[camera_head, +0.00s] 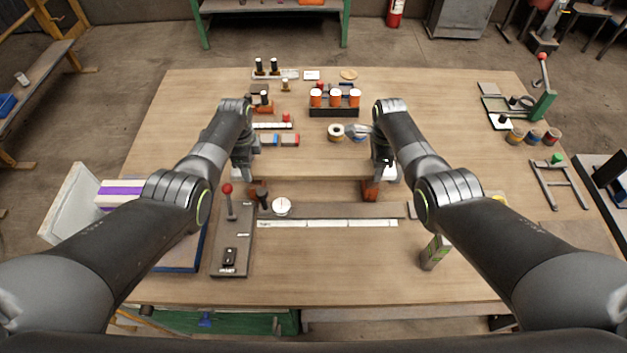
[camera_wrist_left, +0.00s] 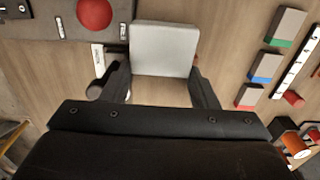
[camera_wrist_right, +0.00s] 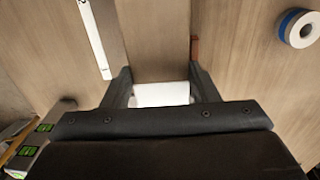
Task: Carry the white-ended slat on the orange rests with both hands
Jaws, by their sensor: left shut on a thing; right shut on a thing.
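The slat (camera_head: 314,165) is a wide wood-coloured board lying crosswise between my two grippers. One white end (camera_wrist_left: 163,50) is between the fingers of my left gripper (camera_wrist_left: 158,85), which is shut on it. The other white end (camera_wrist_right: 161,94) is between the fingers of my right gripper (camera_wrist_right: 160,90), also shut on it. An orange rest (camera_head: 370,191) shows below the right part of the slat, and another orange rest (camera_head: 257,187) shows below the left part, partly hidden. I cannot tell whether the slat touches the rests.
In front of the slat lie a grey bar (camera_head: 345,210), a long white ruler (camera_head: 330,223) and a box with a red-knobbed lever (camera_head: 232,245). A green-marked block (camera_head: 434,253) stands front right. The front middle is clear.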

